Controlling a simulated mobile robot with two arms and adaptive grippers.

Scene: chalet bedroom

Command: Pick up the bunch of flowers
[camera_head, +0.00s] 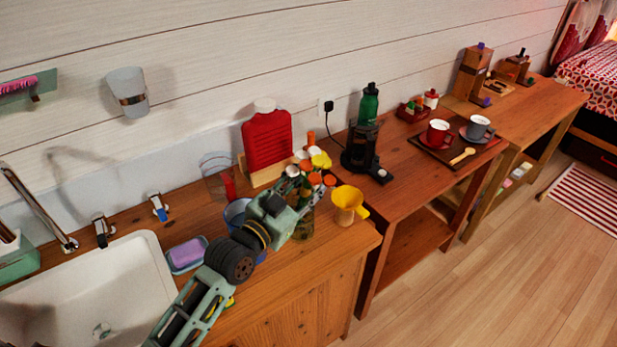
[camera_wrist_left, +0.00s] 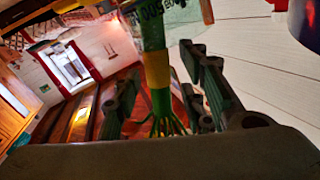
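The bunch of flowers (camera_head: 315,178) has orange, white and yellow heads. It stands upright near the right end of the sink counter, with what looks like a vase (camera_head: 302,226) below it, partly hidden by my arm. My left gripper (camera_head: 297,188) reaches in from the lower left and is at the bunch. In the left wrist view, green stems with a yellow band (camera_wrist_left: 157,68) run between the two spread fingers of my left gripper (camera_wrist_left: 160,92). Gaps show on both sides of the stems, so the fingers look open around them. My right gripper is not in view.
A yellow funnel-like cup (camera_head: 347,202) stands close right of the bunch. A red ribbed container (camera_head: 267,140) stands behind, and a blue bowl (camera_head: 235,212) sits left beside my arm. A black coffee maker (camera_head: 361,148) is on the table to the right. The sink (camera_head: 120,275) is at left.

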